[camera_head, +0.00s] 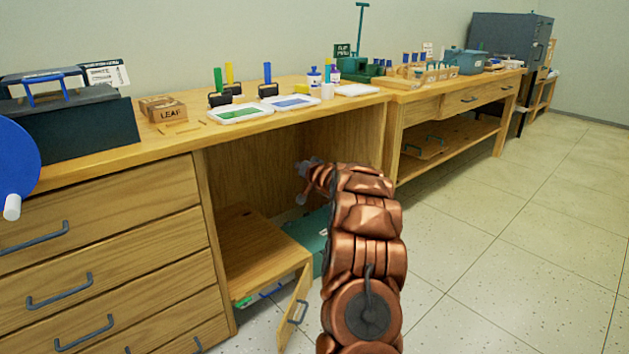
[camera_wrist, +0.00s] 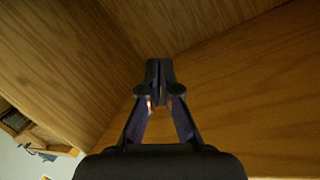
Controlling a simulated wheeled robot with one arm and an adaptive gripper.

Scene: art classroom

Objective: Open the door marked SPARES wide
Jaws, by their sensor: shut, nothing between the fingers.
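A low wooden cabinet door (camera_head: 294,312) with a blue-grey handle stands partly open below the bench, swung out from a small cabinet (camera_head: 262,248). I cannot read any SPARES marking on it. My gripper (camera_head: 302,196) is above and behind this door, in the open space under the benchtop, apart from the handle; my arm hides part of the area. In the wrist view my gripper (camera_wrist: 158,72) has its fingertips together with nothing between them, in front of wooden panels (camera_wrist: 240,90). The handle does not show clearly there.
Drawers (camera_head: 110,250) with handles stand left of the cabinet. Green and blue items (camera_head: 262,292) show inside it, and a teal box (camera_head: 314,236) stands behind the door. The benchtop (camera_head: 190,140) holds trays, rollers and bottles. The tiled floor (camera_head: 500,230) at right is clear.

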